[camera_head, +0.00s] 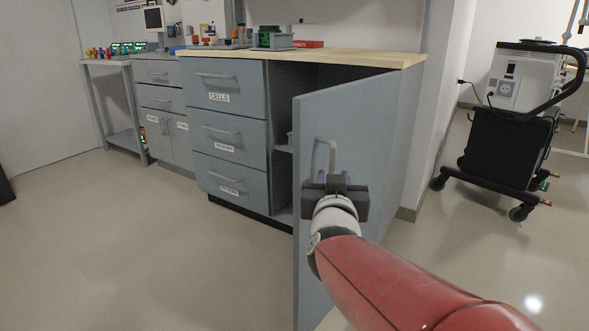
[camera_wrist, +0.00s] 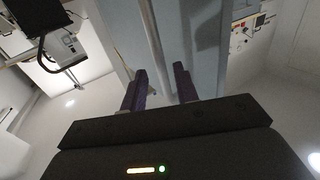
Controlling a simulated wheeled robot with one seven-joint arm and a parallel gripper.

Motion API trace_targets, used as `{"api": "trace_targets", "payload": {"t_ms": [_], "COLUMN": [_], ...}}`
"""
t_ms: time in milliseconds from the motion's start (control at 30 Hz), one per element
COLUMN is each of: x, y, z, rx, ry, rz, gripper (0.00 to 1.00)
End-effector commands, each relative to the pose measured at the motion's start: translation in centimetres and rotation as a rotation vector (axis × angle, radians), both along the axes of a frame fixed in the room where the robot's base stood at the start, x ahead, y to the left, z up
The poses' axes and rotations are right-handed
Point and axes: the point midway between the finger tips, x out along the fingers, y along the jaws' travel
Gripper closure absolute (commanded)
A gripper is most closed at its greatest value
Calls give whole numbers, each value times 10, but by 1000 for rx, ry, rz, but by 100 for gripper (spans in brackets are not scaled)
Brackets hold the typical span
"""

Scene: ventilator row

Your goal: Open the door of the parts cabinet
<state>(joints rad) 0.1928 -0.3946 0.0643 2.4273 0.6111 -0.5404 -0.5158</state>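The parts cabinet's grey-blue door (camera_head: 312,215) stands swung well out from the cabinet (camera_head: 394,150), and part of the dark inside shows behind it. The door's grey bar handle (camera_head: 326,141) is on its outer face; its lower part is hidden by my gripper. My gripper (camera_head: 336,177) is at the handle. In the wrist view, the handle bar (camera_wrist: 153,38) runs down between the two purple fingers of my gripper (camera_wrist: 161,76). The fingers are apart, with some space beside the bar, and do not appear closed on it.
A drawer unit (camera_head: 228,125) with several labelled drawers adjoins on the left, under a wooden worktop (camera_head: 370,59). A black and white ventilator cart (camera_head: 510,125) stands at the right. The floor (camera_head: 150,240) to the left of the door is clear.

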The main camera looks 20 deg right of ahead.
Motion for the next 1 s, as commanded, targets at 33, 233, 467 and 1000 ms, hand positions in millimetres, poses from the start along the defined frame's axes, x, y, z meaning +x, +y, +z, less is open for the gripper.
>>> {"api": "trace_targets", "payload": {"t_ms": [33, 233, 467, 1000], "x": [-9, -32, -37, -36], "y": [3, 13, 16, 47], "z": [3, 2, 0, 8], "rx": [0, -1, 0, 49], "ry": [-2, -2, -1, 101], "rz": [-2, -3, -3, 143], "gripper": [70, 70, 70, 70]}}
